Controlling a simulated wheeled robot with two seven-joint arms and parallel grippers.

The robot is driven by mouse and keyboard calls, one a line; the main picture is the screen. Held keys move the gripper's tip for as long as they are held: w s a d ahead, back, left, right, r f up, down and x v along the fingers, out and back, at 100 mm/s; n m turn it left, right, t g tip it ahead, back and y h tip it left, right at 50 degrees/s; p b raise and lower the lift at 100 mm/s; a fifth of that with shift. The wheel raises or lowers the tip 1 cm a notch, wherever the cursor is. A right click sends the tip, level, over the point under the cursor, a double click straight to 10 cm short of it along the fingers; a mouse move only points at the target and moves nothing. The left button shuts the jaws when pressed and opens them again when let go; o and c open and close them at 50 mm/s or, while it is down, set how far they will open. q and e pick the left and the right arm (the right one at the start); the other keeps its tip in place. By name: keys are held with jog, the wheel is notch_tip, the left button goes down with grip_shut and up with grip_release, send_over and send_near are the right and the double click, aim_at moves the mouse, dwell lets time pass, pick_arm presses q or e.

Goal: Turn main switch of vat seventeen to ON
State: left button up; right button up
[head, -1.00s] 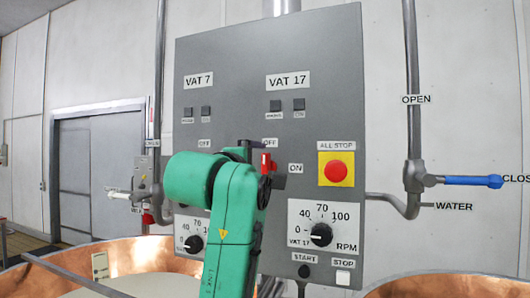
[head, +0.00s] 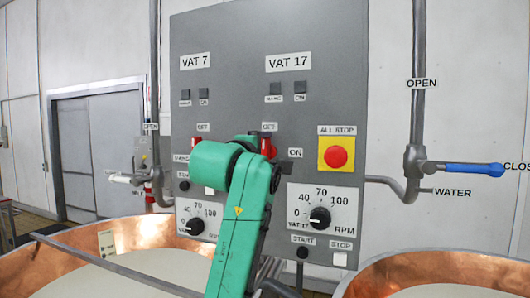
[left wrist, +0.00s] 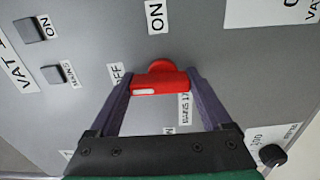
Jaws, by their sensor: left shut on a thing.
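The red main switch of vat seventeen (head: 267,146) is on the grey control panel, under its OFF label (head: 268,127) and left of its ON label (head: 295,153). Its handle stands upright. In the left wrist view the red handle (left wrist: 158,84) lies between my two dark fingers, its white mark at the end towards OFF (left wrist: 117,75). My left gripper (left wrist: 160,92) is shut on the handle, one finger at each end. In the head view my green left wrist hides most of the gripper. My right gripper is not in view.
The red ALL STOP button (head: 337,156) on yellow is right of the switch. A speed knob (head: 320,218) sits below. The vat 7 red switch (head: 197,142) is to the left. Copper vats (head: 440,272) stand in front, and a blue-handled water valve (head: 470,169) is at the right.

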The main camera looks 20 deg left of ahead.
pick_arm(q)
jog(key=shift+m, duration=0.3)
jog(key=m, duration=0.3)
jog(key=shift+d+m+b, duration=0.1)
jog(key=shift+m+b, duration=0.3)
jog(key=m, duration=0.4)
jog(key=shift+r+m+b, duration=0.1)
jog(key=shift+m+b, duration=0.2)
jog(key=m, duration=0.4)
jog(key=shift+s+m+b, duration=0.1)
jog(key=shift+m+b, duration=0.2)
jog(key=m, duration=0.4)
